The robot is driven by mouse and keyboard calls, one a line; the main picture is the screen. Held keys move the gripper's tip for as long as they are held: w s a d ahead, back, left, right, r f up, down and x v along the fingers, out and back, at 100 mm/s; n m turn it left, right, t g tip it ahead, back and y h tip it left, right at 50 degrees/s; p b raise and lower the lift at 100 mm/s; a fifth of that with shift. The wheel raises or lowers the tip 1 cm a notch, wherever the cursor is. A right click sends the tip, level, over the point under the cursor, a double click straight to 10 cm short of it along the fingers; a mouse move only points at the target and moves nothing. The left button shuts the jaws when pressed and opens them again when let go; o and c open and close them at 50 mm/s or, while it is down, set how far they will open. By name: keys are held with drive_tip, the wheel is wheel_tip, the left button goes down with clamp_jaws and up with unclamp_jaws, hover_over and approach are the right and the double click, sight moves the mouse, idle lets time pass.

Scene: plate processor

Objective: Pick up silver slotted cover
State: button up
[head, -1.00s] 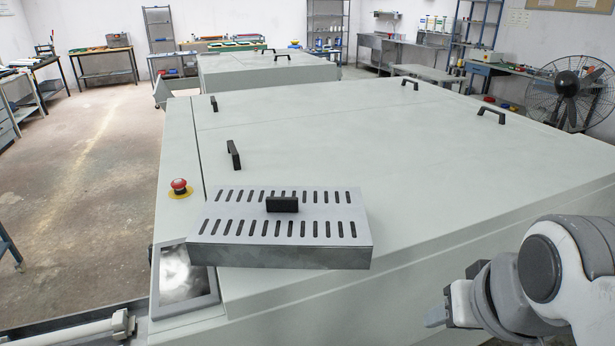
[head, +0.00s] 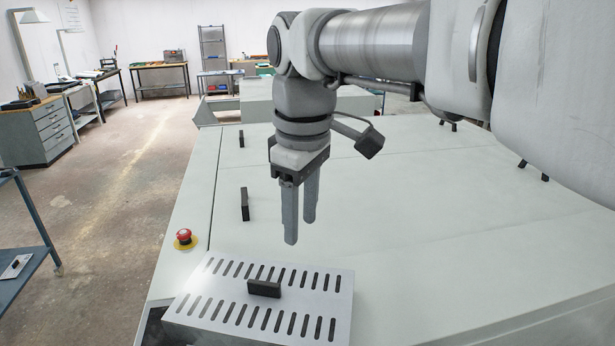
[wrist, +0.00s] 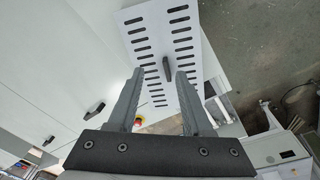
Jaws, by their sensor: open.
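The silver slotted cover (head: 311,307) lies on the front left corner of the large pale machine in the head view. It has two rows of dark slots and a black handle (head: 264,288) in its middle. My gripper (head: 299,232) points down, open and empty, above and behind the cover in the head view, apart from it. In the wrist view the cover (wrist: 150,25) shows beyond my gripper (wrist: 158,76), with its black handle (wrist: 167,69) between the two fingers in the picture. The cover's front edge is cut off in the head view.
A red emergency button (head: 183,236) stands on the machine top (head: 400,235), left of and behind the cover. A black machine handle (head: 244,204) stands upright behind the cover. The machine top to the right is clear. A blue shelf unit (head: 25,235) stands at far left.

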drive_tip(key=w+a+r+n+g+p, duration=0.1)
drive_tip(key=w+a+r+n+p, duration=0.15)
drive_tip(key=a, duration=0.35)
drive_tip(key=n+b, duration=0.1)
hover_over(263, 282)
drive_tip(key=f, duration=1.2)
drive_tip(key=shift+s+d, duration=0.15)
drive_tip(key=shift+s, duration=0.1)
drive_tip(key=shift+w+f, duration=0.2)
drive_tip(key=shift+f, duration=2.45)
clamp_jaws()
drive_tip(key=shift+r+p, duration=0.1)
drive_tip(key=shift+p, duration=0.2)
